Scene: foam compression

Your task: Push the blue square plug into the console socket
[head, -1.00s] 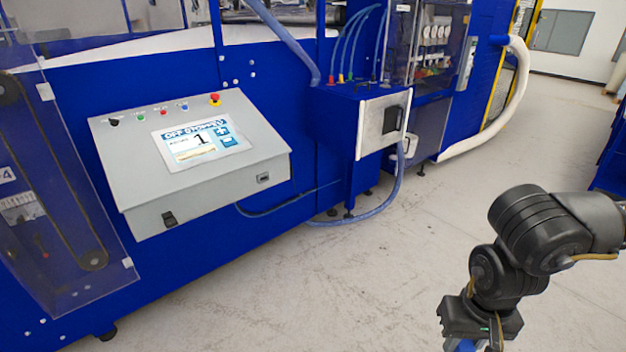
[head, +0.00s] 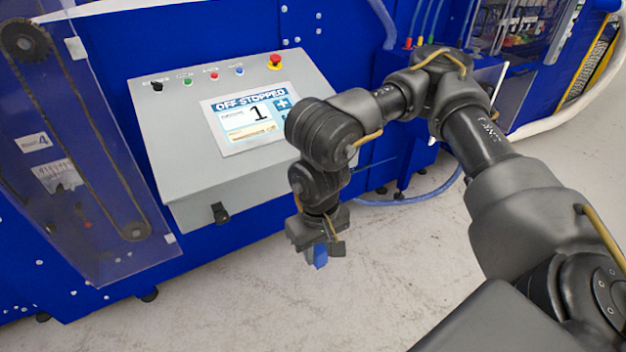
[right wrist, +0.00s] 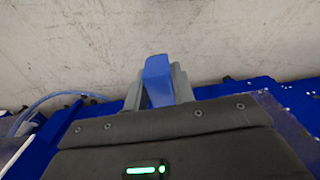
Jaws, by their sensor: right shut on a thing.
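The blue square plug (head: 320,257) is held in my right gripper (head: 318,246), which is shut on it and points down in the head view. The plug also shows in the right wrist view (right wrist: 157,80), between the grey fingers. The grey console (head: 186,182) with a lit screen stands on the blue machine, left of my right gripper. The gripper is apart from it, in front of and below its right end. My left gripper is not in view.
The console top carries several buttons and a red emergency stop (head: 275,61). A blue hose (head: 412,200) lies behind my arm. The floor (head: 330,310) below is clear.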

